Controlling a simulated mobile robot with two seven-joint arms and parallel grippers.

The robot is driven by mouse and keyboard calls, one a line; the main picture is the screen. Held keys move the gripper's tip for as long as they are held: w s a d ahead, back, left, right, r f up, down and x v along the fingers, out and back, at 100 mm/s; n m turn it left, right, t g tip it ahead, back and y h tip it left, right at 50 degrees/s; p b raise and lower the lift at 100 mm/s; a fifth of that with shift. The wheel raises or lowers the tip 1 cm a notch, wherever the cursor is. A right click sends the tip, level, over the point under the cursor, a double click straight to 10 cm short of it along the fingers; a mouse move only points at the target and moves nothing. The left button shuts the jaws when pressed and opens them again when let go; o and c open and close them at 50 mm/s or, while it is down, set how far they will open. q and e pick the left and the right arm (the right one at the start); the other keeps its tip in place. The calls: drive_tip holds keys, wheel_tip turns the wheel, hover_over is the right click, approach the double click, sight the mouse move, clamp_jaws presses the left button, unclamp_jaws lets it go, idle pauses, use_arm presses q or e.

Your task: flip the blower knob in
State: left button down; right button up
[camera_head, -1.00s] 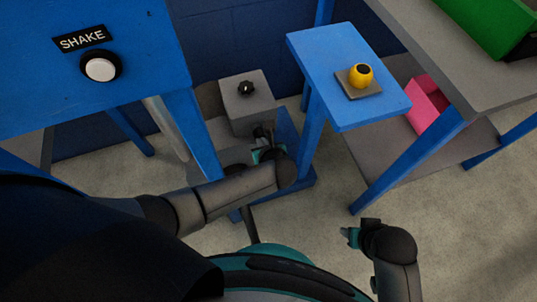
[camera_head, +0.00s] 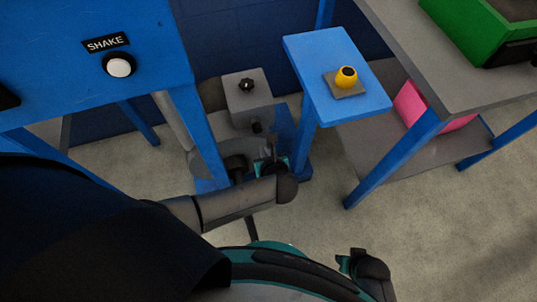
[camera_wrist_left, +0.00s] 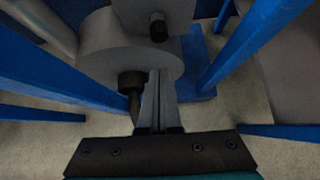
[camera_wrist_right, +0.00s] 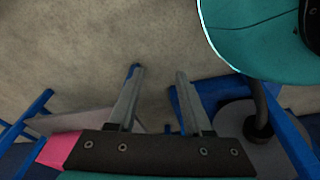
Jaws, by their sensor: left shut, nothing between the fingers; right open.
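The grey blower-like box (camera_head: 264,103) stands low between blue posts, on a round grey housing (camera_wrist_left: 110,35). It has a black star-shaped knob (camera_head: 246,85) on top and a small black knob (camera_head: 257,127) on its front; which is the blower knob I cannot tell. The front knob also shows in the left wrist view (camera_wrist_left: 158,28). My left gripper (camera_wrist_left: 157,72) is shut and empty, its tips in front of the housing, below and apart from the front knob in that picture. My right gripper (camera_wrist_right: 159,72) is open and empty, away from the box above the floor.
A blue panel (camera_head: 60,85) with a SHAKE button (camera_head: 119,65) is at left. A grey table (camera_head: 455,80) with a green bin (camera_head: 485,30) is at right. Blue legs flank the box.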

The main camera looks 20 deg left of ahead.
use_arm(q)
drive_tip(key=shift+p+v, duration=1.35)
drive_tip(key=shift+v, duration=1.35)
use_arm(e)
drive_tip(key=s+d+f, duration=0.3)
drive_tip(key=s, duration=0.1)
drive_tip(key=shift+s+d+f, duration=0.15)
drive_tip(key=shift+s+d, duration=0.1)
